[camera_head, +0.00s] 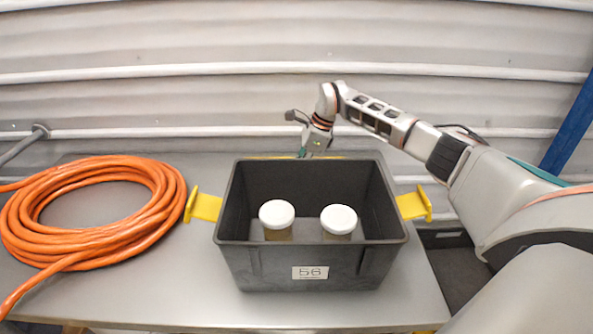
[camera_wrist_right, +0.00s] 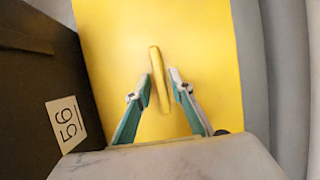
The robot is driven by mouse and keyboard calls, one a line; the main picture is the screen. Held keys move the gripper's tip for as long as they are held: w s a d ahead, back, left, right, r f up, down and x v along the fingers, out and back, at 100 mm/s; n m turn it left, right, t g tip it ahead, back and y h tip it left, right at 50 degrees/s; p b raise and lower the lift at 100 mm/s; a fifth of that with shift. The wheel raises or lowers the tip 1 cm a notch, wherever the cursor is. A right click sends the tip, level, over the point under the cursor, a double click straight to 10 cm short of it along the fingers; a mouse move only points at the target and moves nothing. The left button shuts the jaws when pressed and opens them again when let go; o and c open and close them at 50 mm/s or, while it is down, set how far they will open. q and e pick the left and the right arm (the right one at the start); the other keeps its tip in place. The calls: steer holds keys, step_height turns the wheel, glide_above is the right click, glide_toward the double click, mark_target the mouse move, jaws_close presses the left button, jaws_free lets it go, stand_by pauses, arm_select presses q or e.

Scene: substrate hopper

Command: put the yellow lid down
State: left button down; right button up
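The yellow lid (camera_wrist_right: 205,60) lies flat and fills much of the right wrist view, with a raised yellow handle bar (camera_wrist_right: 160,80) in its middle. In the head view only a thin strip of the lid (camera_head: 270,157) shows behind the bin; the rest is hidden. My right gripper (camera_wrist_right: 161,80) has a finger on each side of the bar. The fingers are partly apart, with a narrow gap visible on the bar's right side. In the head view my right gripper (camera_head: 303,153) is low behind the bin's far rim, its tips hidden. My left gripper is not seen.
The dark open bin (camera_head: 310,258), labelled 56, stands on the grey table (camera_head: 180,290) with two white-capped jars (camera_head: 277,214) (camera_head: 339,219) inside. Yellow clamps (camera_head: 204,206) (camera_head: 413,206) flank it. An orange hose coil (camera_head: 150,222) lies left. A corrugated wall (camera_head: 230,100) stands behind.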

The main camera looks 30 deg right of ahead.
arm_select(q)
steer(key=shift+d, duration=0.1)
arm_select(e)
steer(key=shift+r, duration=0.1)
steer(key=shift+r, duration=0.15)
arm_select(q)
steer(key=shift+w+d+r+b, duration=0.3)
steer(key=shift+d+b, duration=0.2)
steer(key=shift+b, duration=0.1)
arm_select(e)
steer(key=v, duration=1.1)
steer(key=shift+s+d+r, duration=0.15)
steer(key=shift+r, duration=0.2)
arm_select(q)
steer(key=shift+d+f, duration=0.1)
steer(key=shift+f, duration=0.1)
